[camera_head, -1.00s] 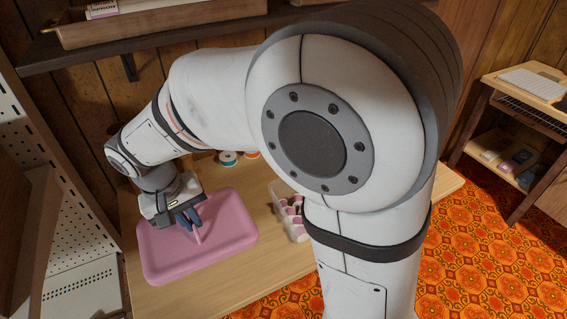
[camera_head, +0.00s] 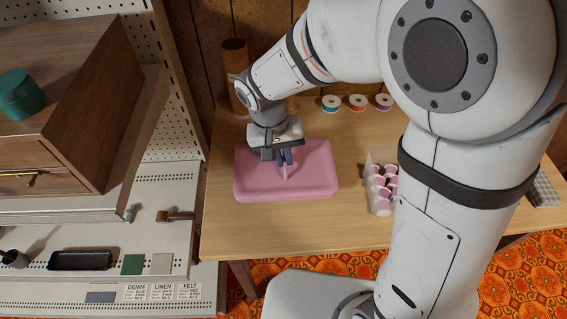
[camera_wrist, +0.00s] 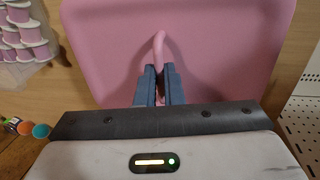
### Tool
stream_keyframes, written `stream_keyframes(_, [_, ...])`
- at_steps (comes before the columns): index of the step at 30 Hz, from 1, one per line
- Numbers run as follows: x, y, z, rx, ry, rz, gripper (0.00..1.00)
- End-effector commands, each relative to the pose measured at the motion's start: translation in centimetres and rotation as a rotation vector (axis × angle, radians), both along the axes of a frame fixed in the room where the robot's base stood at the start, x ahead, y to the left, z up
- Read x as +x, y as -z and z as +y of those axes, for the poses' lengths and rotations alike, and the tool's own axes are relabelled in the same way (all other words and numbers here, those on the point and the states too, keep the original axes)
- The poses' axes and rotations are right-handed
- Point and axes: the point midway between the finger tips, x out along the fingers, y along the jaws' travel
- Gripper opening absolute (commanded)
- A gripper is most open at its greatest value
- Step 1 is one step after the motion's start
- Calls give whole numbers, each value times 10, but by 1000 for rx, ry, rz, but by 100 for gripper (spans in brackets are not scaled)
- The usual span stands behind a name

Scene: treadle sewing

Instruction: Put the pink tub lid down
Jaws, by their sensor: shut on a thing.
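The pink tub lid (camera_head: 315,178) is a rounded rectangle with a raised handle in its middle. It is over the left part of the wooden table; I cannot tell whether it touches the tabletop or is held just above it. My gripper (camera_head: 286,165) points down at the lid's middle, shut on its handle. In the wrist view the blue-grey fingers of my gripper (camera_wrist: 158,80) close on the curved handle, and the lid (camera_wrist: 215,45) fills the upper middle. No tub shows beneath the lid.
On the table (camera_head: 240,238), a clear box of pink spools (camera_head: 380,206) stands right of the lid. Several thread spools (camera_head: 357,102) line the back beside a brown cylinder (camera_head: 235,75). A pegboard unit with a wooden drawer cabinet (camera_head: 60,110) is at left. Bare tabletop lies in front.

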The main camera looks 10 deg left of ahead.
Motion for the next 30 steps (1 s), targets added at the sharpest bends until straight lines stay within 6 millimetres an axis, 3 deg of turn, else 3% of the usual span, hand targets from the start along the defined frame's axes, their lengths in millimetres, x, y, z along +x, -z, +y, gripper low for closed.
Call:
stream_keyframes(7, [0, 33, -1, -2, 1, 3, 0])
stream_keyframes(18, [0, 38, -1, 0, 2, 1, 0])
stream_keyframes(19, [0, 37, -1, 0, 2, 1, 9])
stream_keyframes(24, [0, 37, -1, 0, 2, 1, 23])
stream_keyframes(27, [0, 37, -1, 0, 3, 0, 30])
stream_keyframes(30, [0, 37, -1, 0, 3, 1, 30])
